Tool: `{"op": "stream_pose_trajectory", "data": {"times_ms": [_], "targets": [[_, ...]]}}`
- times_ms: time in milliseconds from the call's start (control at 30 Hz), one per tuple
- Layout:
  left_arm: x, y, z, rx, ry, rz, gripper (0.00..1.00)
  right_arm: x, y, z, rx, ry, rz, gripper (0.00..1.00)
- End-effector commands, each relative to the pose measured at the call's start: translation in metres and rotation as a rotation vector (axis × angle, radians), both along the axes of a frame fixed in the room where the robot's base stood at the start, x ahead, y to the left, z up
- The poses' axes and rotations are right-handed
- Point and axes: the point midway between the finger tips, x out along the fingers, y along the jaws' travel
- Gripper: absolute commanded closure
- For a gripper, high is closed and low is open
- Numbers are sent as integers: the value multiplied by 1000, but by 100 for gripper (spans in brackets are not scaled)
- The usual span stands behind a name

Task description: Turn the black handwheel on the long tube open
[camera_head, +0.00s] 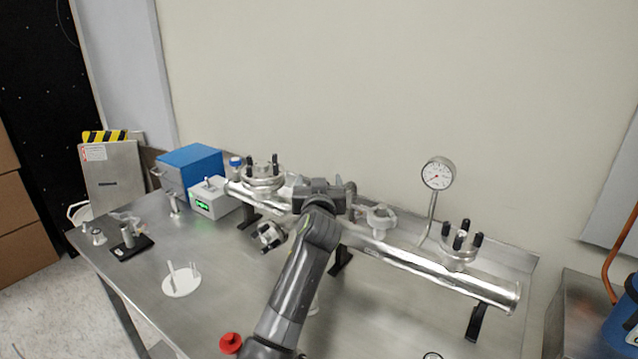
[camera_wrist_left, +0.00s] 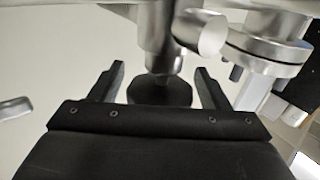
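The long tube (camera_head: 425,268) is shiny metal and runs across the bench on black supports. The black handwheel (camera_wrist_left: 160,91) shows in the left wrist view, on a metal stem in front of my left gripper (camera_wrist_left: 159,78). The gripper's two fingers are spread, one on each side of the wheel, with gaps to it. In the head view my left gripper (camera_head: 322,188) is over the middle of the tube and hides the handwheel. My right gripper is not in view.
Flanges with black knobs stand at the tube's left (camera_head: 262,178) and right (camera_head: 460,243). A round gauge (camera_head: 438,174) rises behind the tube. A blue box (camera_head: 190,168) and a grey box with a green display (camera_head: 212,198) stand left. The front bench holds a white disc (camera_head: 182,281).

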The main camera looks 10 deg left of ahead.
Motion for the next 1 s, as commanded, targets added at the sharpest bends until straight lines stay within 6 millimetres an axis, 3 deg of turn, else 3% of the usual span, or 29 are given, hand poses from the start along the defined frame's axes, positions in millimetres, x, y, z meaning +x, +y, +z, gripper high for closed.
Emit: {"op": "stream_pose_trajectory", "data": {"times_ms": [267, 700, 1000], "targets": [[0, 0, 10, 1, -5, 0, 30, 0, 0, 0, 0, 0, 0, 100], [0, 0, 86, 1, -4, 0, 30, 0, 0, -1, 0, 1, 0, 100], [0, 0, 101, 0, 0, 0, 30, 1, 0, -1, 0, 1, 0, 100]]}}
